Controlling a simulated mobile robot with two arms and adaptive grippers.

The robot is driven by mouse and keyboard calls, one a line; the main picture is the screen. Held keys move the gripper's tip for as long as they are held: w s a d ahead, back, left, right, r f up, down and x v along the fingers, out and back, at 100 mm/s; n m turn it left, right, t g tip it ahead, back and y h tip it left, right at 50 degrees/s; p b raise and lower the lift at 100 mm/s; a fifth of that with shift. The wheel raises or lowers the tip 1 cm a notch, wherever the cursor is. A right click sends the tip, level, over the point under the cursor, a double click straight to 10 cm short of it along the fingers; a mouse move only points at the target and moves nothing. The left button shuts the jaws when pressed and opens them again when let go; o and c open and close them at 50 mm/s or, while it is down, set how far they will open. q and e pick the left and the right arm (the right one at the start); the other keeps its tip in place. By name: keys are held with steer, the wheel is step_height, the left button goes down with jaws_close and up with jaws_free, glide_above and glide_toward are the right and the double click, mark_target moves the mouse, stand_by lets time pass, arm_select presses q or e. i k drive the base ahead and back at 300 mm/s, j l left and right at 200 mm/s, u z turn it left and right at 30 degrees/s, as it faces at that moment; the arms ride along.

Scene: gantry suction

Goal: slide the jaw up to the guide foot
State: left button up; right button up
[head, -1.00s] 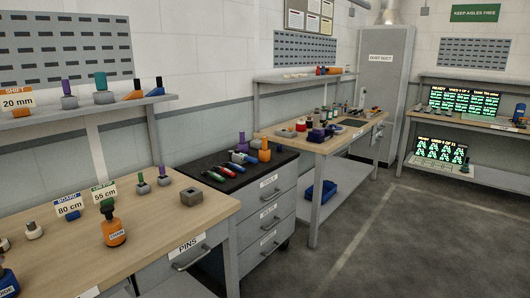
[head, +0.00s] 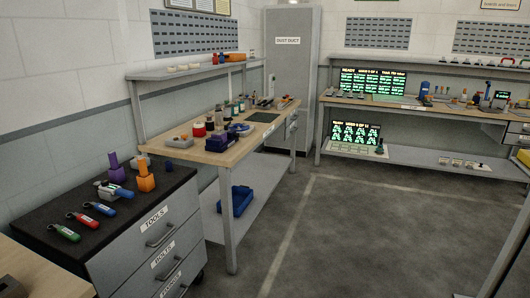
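I cannot make out a jaw or a guide foot in the head view. Neither of my grippers is in view. The black-topped tool cabinet (head: 108,208) stands at the left, with a purple-handled piece (head: 114,167), an orange piece (head: 146,178), a blue tool (head: 116,190) and several coloured tools on top. The wooden bench (head: 212,153) behind it holds a dark blue device (head: 221,143), a red round item (head: 198,130) and several small bottles.
A blue bin (head: 235,201) sits on the bench's lower shelf. A grey dust duct cabinet (head: 291,75) stands at the back. A far bench (head: 400,104) carries green-lettered screens (head: 373,81). The grey floor (head: 370,240) is open at centre and right.

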mark_target(232, 134)
steer(key=i+l, duration=0.1)
steer(key=i, duration=1.85)
